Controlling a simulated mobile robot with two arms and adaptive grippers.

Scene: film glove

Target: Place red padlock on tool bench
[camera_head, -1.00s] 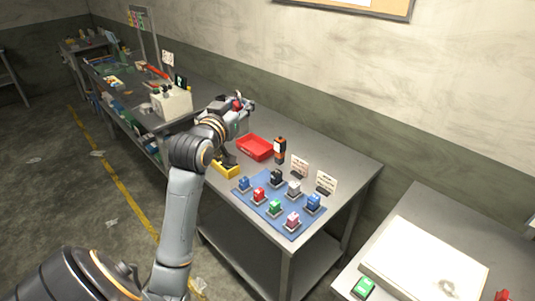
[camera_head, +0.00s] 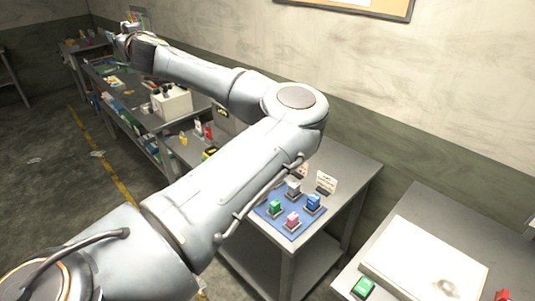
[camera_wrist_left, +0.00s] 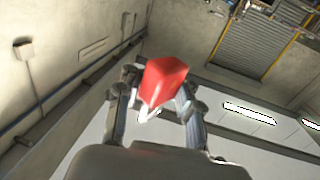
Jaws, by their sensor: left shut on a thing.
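A red padlock (camera_wrist_left: 163,82) with a pale shackle is held between the two fingers of my left gripper (camera_wrist_left: 157,98) in the left wrist view. In the head view my left arm reaches far across to the upper left, with the left gripper (camera_head: 118,32) high near the back wall. The padlock is too small to make out there. A long grey bench (camera_head: 148,124) with tools and small items stands below and beyond the forearm; I take it as the tool bench. The gripper appears above its far part, apart from the surface. My right gripper is out of view.
A cream box (camera_head: 171,104) stands on the long bench's near end. A blue mat (camera_head: 268,213) on the nearer table bears padlocks, including green (camera_head: 275,207), pink (camera_head: 293,219) and blue (camera_head: 313,202) ones. My arm hides much of that table.

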